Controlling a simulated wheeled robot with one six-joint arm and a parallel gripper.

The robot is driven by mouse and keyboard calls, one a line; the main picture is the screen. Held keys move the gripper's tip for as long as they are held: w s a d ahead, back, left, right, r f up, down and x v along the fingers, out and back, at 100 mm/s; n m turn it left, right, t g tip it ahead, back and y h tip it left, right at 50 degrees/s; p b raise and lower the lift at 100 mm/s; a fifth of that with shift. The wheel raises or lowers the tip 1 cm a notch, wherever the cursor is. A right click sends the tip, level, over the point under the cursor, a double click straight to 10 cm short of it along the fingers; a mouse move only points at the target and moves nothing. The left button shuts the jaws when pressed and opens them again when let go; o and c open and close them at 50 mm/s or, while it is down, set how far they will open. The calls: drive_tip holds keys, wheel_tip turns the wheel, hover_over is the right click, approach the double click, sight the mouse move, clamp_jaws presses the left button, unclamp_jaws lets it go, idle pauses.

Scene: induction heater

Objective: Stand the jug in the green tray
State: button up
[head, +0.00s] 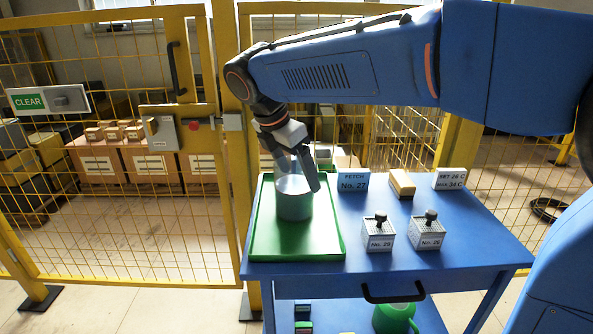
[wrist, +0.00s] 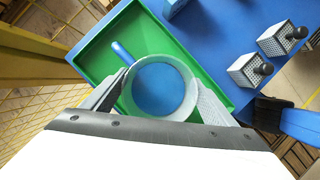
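The jug (head: 294,203) is a grey-blue, round, upright vessel inside the outline of the green tray (head: 262,235). In the wrist view the jug (wrist: 190,88) shows a pale round rim, a blue inside and a blue handle pointing to the upper left. The green tray (wrist: 97,58) lies below it. My gripper (head: 297,175) reaches down from above, with one finger on each side of the jug; both fingers appear to touch its wall. In the wrist view my gripper (wrist: 160,95) looks shut on the jug. Whether the jug's base touches the tray floor is hard to tell.
A green vessel (head: 394,317) stands below. Yellow fencing (head: 232,80) runs behind.

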drive_tip(key=shift+o, duration=0.9)
drive_tip(key=shift+r, duration=0.2)
drive_tip(key=v, duration=1.2)
